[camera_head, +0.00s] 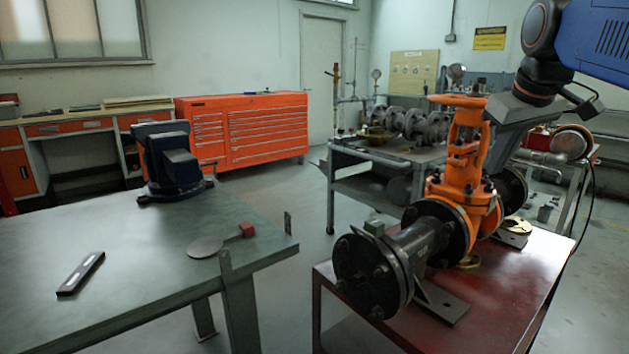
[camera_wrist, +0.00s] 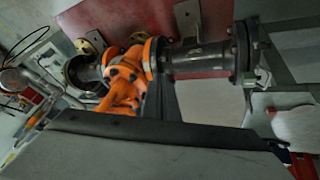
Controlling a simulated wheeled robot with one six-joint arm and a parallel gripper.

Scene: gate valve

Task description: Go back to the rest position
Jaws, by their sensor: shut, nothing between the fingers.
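The orange gate valve (camera_head: 465,195) stands upright between dark flanged pipe pieces on the red table. Its orange handwheel (camera_head: 458,100) is at the top of the stem. My gripper (camera_head: 505,125) is at the upper right, close to the handwheel in the picture; I cannot tell whether they touch. It is shut with nothing held, and its fingertips are not clear. In the wrist view the valve (camera_wrist: 125,80) lies sideways in the upper left half. A large grey shape fills the lower part there and hides what is below.
The red table (camera_head: 490,290) carries the pipe (camera_head: 415,245). A grey bench (camera_head: 130,255) with a blue vise (camera_head: 172,165) is at the left. A second bench (camera_head: 350,155) with fittings stands behind the valve. Open floor (camera_head: 285,200) lies between the benches and the orange cabinet (camera_head: 265,130).

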